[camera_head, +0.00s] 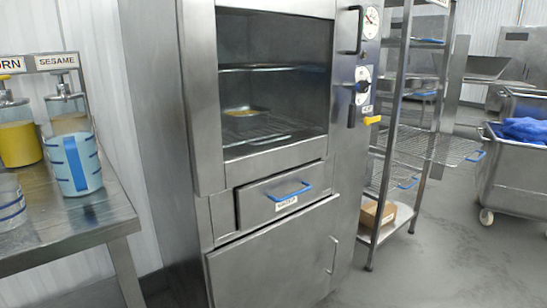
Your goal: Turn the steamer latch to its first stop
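The steamer (165,120) is a tall stainless steel cabinet in the middle of the view. Its upper compartment shows wire racks and a small dark tray (246,111) with yellowish contents. On its right side are a round gauge (371,16), a dial with a dark knob (363,85) and a short yellow lever (372,120). I cannot tell for sure which of these is the latch; the yellow lever looks likely. My gripper is not in view.
A steel table (75,230) with labelled dispensers and a blue-white measuring jug (73,163) is at the left. A wire shelf rack (428,147) stands right of the steamer. A wheeled steel bin (515,180) is at the far right. The floor (450,255) in front is clear.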

